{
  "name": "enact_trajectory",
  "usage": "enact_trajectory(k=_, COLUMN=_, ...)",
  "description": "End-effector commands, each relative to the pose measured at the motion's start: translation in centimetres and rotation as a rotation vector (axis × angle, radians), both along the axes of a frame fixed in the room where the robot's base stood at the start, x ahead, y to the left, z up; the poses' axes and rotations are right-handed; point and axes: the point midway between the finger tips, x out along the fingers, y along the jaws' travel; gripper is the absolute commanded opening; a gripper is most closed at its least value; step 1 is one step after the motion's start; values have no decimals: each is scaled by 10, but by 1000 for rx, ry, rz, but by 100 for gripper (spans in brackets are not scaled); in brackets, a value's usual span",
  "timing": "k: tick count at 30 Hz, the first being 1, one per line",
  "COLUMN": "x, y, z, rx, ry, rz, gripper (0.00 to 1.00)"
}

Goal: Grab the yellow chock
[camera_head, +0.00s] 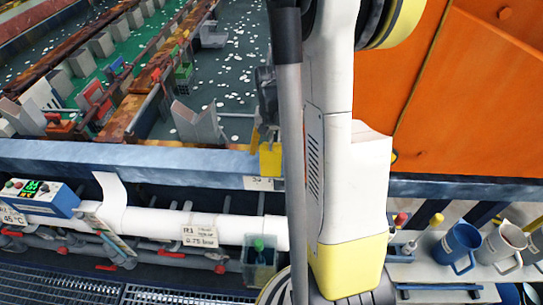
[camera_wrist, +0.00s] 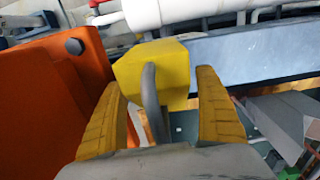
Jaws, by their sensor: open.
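The yellow chock (camera_wrist: 172,62) is a block on the blue-grey rail, near the orange panel, in the wrist view. It also shows at the rail in the head view (camera_head: 270,160), partly hidden by my arm. My gripper (camera_wrist: 160,88) is open, with one orange-yellow padded finger on each side of the view and the chock ahead between them. A grey curved bar (camera_wrist: 150,92) stands between the fingers, in front of the chock; I cannot tell whether it belongs to it. Whether the fingers touch anything is unclear.
An orange panel (camera_wrist: 55,95) stands close on the left in the wrist view. The rail (camera_head: 130,157) borders a green tank with racks. A white pipe (camera_head: 160,220) runs below. A blue mug (camera_head: 458,245) and a white mug (camera_head: 503,245) stand at right.

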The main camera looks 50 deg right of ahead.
Motion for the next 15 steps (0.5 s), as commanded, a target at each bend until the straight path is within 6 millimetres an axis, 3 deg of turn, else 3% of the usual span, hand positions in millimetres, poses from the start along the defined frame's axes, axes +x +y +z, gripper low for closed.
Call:
enact_trajectory(k=4, x=0, y=0, z=1, rx=0, ry=0, rz=0, gripper=83)
enact_trajectory(k=9, x=0, y=0, z=1, rx=0, ry=0, rz=0, gripper=32)
enact_trajectory(k=11, x=0, y=0, z=1, rx=0, ry=0, rz=0, gripper=15)
enact_trajectory(k=15, x=0, y=0, z=1, rx=0, ry=0, rz=0, gripper=15)
